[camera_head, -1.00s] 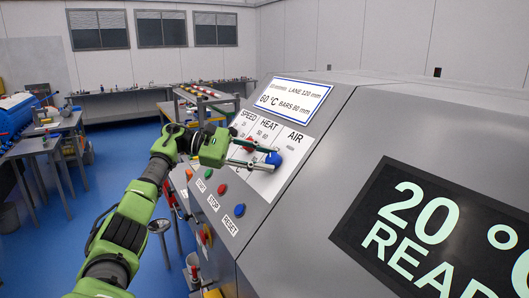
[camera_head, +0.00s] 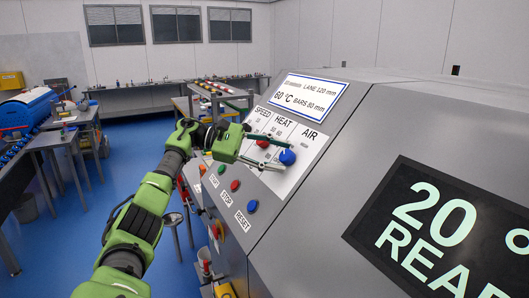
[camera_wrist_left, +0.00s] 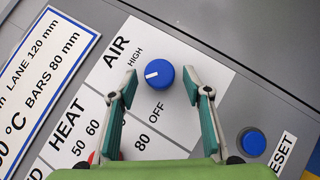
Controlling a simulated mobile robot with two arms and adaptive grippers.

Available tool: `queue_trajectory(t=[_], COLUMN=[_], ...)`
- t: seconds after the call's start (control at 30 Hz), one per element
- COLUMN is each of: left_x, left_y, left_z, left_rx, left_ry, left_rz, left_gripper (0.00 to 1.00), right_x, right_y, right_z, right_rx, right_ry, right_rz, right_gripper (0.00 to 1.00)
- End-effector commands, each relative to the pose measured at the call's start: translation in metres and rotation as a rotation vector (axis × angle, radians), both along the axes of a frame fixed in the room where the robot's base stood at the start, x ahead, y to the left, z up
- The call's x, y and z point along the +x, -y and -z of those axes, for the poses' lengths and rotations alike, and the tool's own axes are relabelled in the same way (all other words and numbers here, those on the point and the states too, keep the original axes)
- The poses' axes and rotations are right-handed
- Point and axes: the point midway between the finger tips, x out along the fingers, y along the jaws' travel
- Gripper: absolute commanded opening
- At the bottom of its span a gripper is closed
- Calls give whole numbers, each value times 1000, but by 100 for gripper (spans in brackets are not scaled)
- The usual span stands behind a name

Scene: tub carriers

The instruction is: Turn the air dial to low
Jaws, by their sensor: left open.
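The air dial is a round blue knob (camera_wrist_left: 160,73) with a white pointer line, which points left in the left wrist view. HIGH is printed up and left of it, OFF below it; I see no LOW mark. In the head view the dial (camera_head: 287,157) is on the sloped panel under AIR. My left gripper (camera_head: 284,158) is open at the dial. In the left wrist view its fingertips (camera_wrist_left: 161,82) are on either side of the dial, with gaps visible. I cannot tell how far they stand off the panel. The right gripper is not in view.
A red heat knob (camera_head: 263,142) is close behind my left fingers. Green, red and blue buttons sit lower on the panel; the blue RESET button (camera_wrist_left: 252,142) is right of the fingers. A display (camera_head: 450,225) reads 20°. Tables stand at the left.

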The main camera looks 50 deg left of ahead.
Motion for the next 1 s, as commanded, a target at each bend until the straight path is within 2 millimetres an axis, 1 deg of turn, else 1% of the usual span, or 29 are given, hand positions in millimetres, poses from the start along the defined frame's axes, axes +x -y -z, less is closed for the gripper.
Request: queue_trajectory(t=[0.17,0.3,0.43,0.7,1.0], left_x=[-18,-38,-53,-66,-72], left_y=[-24,-48,-65,-82,-87], left_z=[-7,-15,-20,-24,-24], left_rx=[0,-3,-3,-1,-1], left_ry=[1,4,4,2,-1], left_rz=[-6,-6,-4,-4,0], left_gripper=[45,45,45,45,45], right_x=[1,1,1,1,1], right_y=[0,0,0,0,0], right_z=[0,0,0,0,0], right_rx=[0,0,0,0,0], right_ry=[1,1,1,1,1], right_rz=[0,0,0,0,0], right_gripper=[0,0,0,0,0])
